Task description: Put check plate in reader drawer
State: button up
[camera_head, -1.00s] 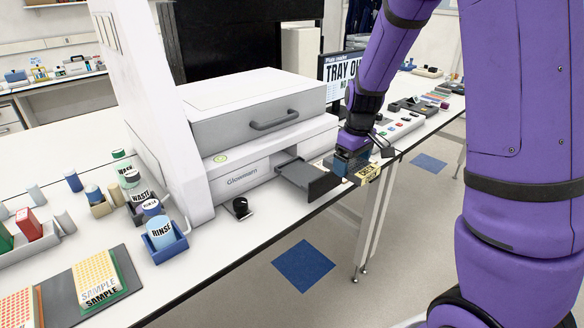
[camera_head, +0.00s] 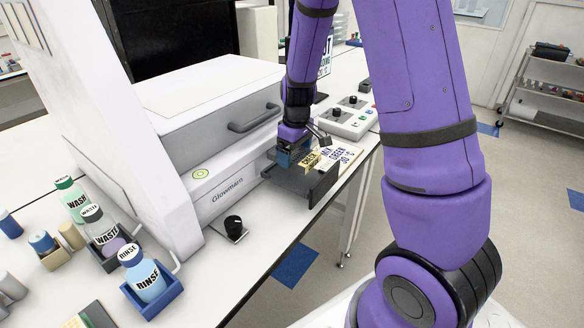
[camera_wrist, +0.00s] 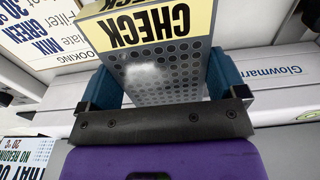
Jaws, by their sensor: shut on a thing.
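The check plate (camera_head: 311,161) has a yellow label reading CHECK. In the wrist view the check plate (camera_wrist: 165,75) shows a grid of dark wells and sits between two blue fingers. My gripper (camera_head: 291,158) is shut on it; the wrist view shows my gripper (camera_wrist: 163,85) gripping its two sides. The dark reader drawer (camera_head: 322,186) sticks out from the white Glowmarn reader (camera_head: 222,197). My gripper and the plate appear over the drawer's inner part, close to the reader's front. Whether the plate touches the drawer is hidden.
Waste and rinse bottles (camera_head: 147,278) stand at the left. A control box with knobs (camera_head: 349,117) and a printed card (camera_head: 345,154) lie beyond the drawer. The bench edge runs just in front of the drawer.

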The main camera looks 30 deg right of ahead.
aim_at(295, 175)
jog(key=shift+f, duration=2.6)
jog(key=shift+f, duration=0.1)
jog(key=o, duration=0.7)
jog(key=r, duration=1.1)
jog(key=shift+s+d+r, duration=0.1)
jog(key=shift+s+r, duration=0.3)
jog(key=shift+r, duration=0.5)
jog(key=s+a+r+m+t, duration=0.1)
jog(key=s+a+r, duration=0.1)
jog(key=s+r, duration=0.45)
jog(key=s+a+r+m+t, duration=0.1)
jog(key=s+a+r, duration=0.2)
jog(key=s+r, duration=0.3)
jog(key=s+r+t, duration=0.1)
jog(key=s+r, duration=0.1)
jog(key=s, duration=0.2)
jog(key=s+a+r+m, duration=0.1)
jog(key=s+r, duration=0.1)
jog(key=s, duration=0.2)
jog(key=s+a+r+m+t, duration=0.1)
jog(key=s+r, duration=0.1)
jog(key=s, duration=0.2)
jog(key=shift+s+a+r+t, duration=0.1)
jog(key=shift+s+t, duration=0.1)
jog(key=shift+t, duration=0.1)
